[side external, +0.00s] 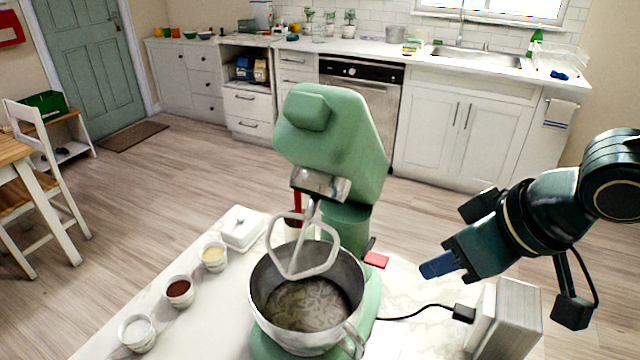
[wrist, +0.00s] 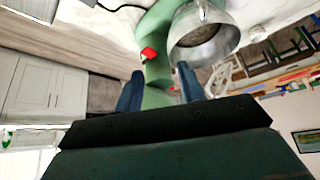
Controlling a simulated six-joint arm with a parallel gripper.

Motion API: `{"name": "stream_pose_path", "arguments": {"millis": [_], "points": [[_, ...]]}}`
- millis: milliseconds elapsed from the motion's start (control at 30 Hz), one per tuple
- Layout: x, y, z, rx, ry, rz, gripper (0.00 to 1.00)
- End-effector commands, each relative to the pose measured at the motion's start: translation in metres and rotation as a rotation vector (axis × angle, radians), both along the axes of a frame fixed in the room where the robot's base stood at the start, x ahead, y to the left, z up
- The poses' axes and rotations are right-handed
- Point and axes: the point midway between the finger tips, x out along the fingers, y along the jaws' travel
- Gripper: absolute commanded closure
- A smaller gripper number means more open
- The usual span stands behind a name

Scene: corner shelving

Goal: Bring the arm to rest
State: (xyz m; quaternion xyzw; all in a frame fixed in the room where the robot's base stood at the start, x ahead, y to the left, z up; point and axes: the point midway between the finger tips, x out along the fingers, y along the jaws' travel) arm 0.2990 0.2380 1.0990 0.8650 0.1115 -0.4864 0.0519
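My gripper (side external: 441,265) hangs above the right end of the marble table in the side external view, right of the green stand mixer (side external: 325,140) and apart from it. In the wrist view, the two blue fingers of my gripper (wrist: 158,86) stand apart with nothing held between them. The mixer's head is tilted up, with the beater (side external: 302,255) hanging over the steel bowl (side external: 262,310). The bowl also shows in the wrist view (wrist: 225,42), and so does the mixer's red lever (wrist: 149,53).
A pale box-like block (side external: 515,315) stands below my gripper, with a black cable and plug (side external: 463,313) beside it. Small bowls of ingredients, including a brown one (side external: 179,290), and a white butter dish (side external: 243,229) line the table's left side. The air around my gripper looks clear.

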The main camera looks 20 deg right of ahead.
Motion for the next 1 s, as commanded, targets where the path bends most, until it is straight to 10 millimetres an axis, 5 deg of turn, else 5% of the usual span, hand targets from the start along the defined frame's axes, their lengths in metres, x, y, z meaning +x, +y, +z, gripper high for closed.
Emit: {"name": "stream_pose_path", "arguments": {"millis": [200,500,800,1000], "points": [[-0.002,-0.072,0.022,0.007,0.025,-0.075,0.61],[-0.030,-0.152,0.041,0.009,0.047,-0.150,0.61],[-0.077,-0.211,0.048,-0.001,0.052,-0.211,0.61],[-0.106,-0.231,0.047,-0.016,0.053,-0.237,0.61]]}}
